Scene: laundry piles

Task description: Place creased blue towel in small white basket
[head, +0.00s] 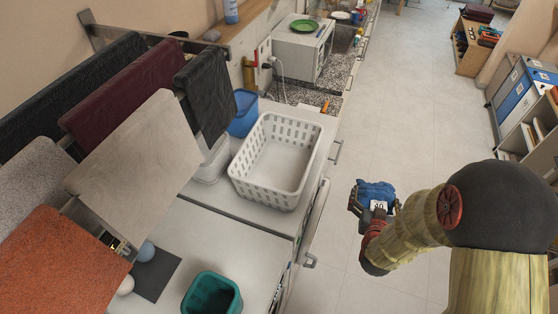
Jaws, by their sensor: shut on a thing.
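The creased blue towel (377,191) is a bunched blue bundle at the end of my arm, in the head view right of centre. My gripper (373,201) is shut on it and holds it above the floor, right of the counter edge. The fingertips are partly hidden by the cloth. A white basket (237,168) with slotted walls stands on the counter, left of my gripper and apart from it. It looks empty. A smaller white container (213,163) stands just left of it, partly hidden by it.
A blue bin (244,115) and a teal bin (212,293) stand on the counter. Towels, including a beige one (135,155) and an orange one (62,268), hang on a rack at left. Cupboard doors stick out along the counter front. The tiled floor (405,90) is clear.

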